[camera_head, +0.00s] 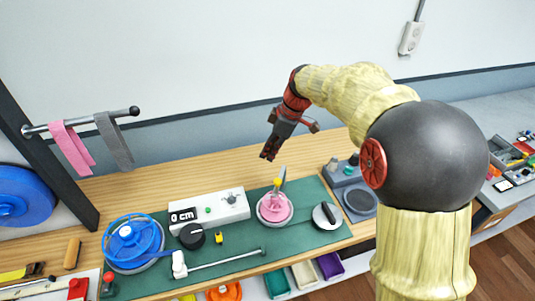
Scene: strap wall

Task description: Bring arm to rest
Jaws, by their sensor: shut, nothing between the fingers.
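My arm, in a pale yellow sleeve, rises at the right of the head view and bends over to the left. My gripper (268,156) hangs from its red wrist, pointing down and slightly left above the back part of the wooden bench (160,188). It is shut and empty. It appears apart from everything on the bench. A pink piece with a yellow top on a round dish (275,207) stands below it, nearer the front.
A green mat (230,263) carries a blue wheel (132,240), a white box with a display (208,211) and a sliding rod. Pink (71,148) and grey (114,140) straps hang from a bar at left. A grey device (352,192) stands right of the mat.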

